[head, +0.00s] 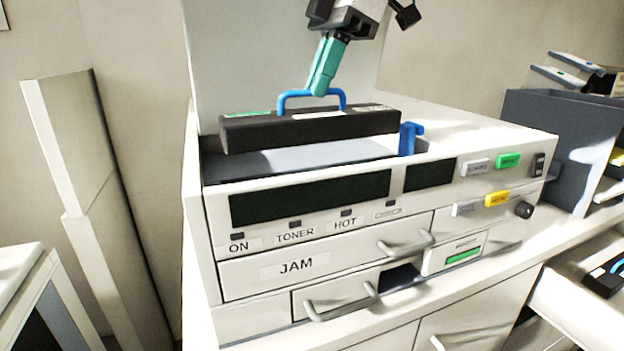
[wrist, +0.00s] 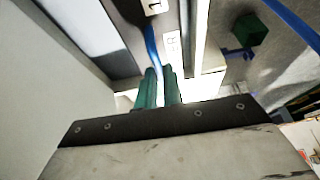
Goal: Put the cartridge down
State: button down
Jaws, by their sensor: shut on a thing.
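The cartridge (head: 310,130) is a long black bar with a blue loop handle (head: 312,94) on top and a green label at its left end. My gripper (head: 321,88), with teal fingers, is shut on the blue handle. The cartridge hangs level just above the open top bay of the white printer (head: 300,268). In the wrist view my gripper's green fingers (wrist: 158,90) close on the blue handle (wrist: 152,45), with part of the dark cartridge (wrist: 122,30) beyond. The cartridge's underside is hidden.
A blue lever (head: 410,138) stands at the bay's right. The printer front has a JAM drawer (head: 320,264) and a lower drawer with handles. A grey bin (head: 560,140) stands to the right. Another dark item with a blue handle (head: 604,276) lies in an open drawer at lower right.

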aim_at(323, 110)
jog(key=f, duration=0.5)
jog(key=shift+w+f, duration=0.2)
jog(key=shift+f, duration=2.2)
jog(key=shift+f, duration=0.2)
jog(key=c, duration=1.5)
grip_release()
jog(key=shift+s, duration=0.1)
jog(key=shift+c, duration=0.2)
jog(key=shift+r, duration=0.35)
jog(key=v, duration=1.1)
jog(key=shift+d+r, duration=0.25)
jog(key=shift+r, duration=0.05)
